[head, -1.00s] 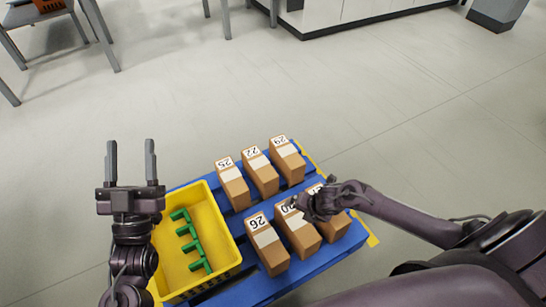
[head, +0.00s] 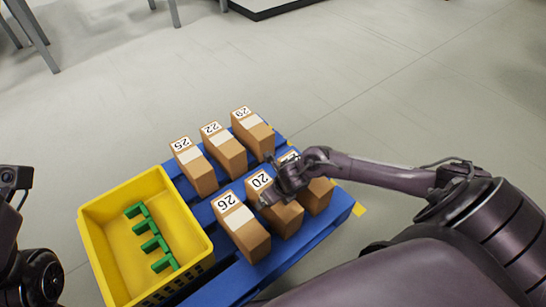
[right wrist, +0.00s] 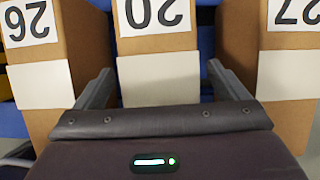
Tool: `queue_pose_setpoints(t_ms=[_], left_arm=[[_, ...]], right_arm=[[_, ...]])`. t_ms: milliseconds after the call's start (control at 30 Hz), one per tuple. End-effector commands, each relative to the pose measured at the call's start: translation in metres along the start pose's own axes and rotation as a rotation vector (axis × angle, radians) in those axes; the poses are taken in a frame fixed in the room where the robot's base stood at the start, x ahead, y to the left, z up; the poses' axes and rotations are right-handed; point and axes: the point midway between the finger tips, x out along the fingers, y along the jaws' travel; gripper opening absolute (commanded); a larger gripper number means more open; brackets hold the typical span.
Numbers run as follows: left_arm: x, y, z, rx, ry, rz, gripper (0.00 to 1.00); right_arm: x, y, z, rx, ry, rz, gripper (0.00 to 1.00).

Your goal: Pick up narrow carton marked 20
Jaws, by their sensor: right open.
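The narrow carton marked 20 (head: 284,222) stands in the middle of the near row on a blue pallet (head: 243,281). It is brown with a white number label and a white band. In the right wrist view the carton (right wrist: 158,80) is straight ahead, its number upside down. My right gripper (right wrist: 160,72) is open, with one finger on each side of this carton; contact is not clear. In the head view the right gripper (head: 277,193) is over the carton and hides part of it. Only part of my left arm shows at the left edge; its fingers are out of frame.
Carton 26 (head: 246,236) and carton 27 (right wrist: 288,75) stand close on either side. Cartons 25 (head: 196,174), 22 (head: 226,154) and 29 (head: 254,135) form the far row. A yellow crate (head: 92,236) holds a green toothed part (head: 151,243). Open floor lies beyond.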

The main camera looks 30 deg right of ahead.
Motion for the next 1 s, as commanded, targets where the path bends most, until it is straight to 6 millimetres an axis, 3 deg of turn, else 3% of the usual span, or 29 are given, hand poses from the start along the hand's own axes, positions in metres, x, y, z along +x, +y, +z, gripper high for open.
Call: queue_pose_setpoints(t_ms=[133, 467, 933, 1000], left_arm=[[0.003, 0.004, -0.003, 0.004, 0.032, 0.018, 0.54], [0.008, 0.005, -0.003, 0.004, 0.039, 0.023, 0.54], [0.008, 0.005, -0.003, 0.005, 0.04, 0.024, 0.54], [0.008, 0.005, -0.003, 0.005, 0.04, 0.024, 0.54]], right_arm=[[0.022, 0.001, -0.001, 0.003, -0.002, 0.0, 0.94], [0.026, 0.0, 0.001, 0.001, -0.002, -0.001, 0.94], [0.026, 0.0, 0.0, 0.001, -0.001, -0.001, 0.33], [0.025, 0.0, 0.001, 0.002, -0.003, -0.001, 0.33]])
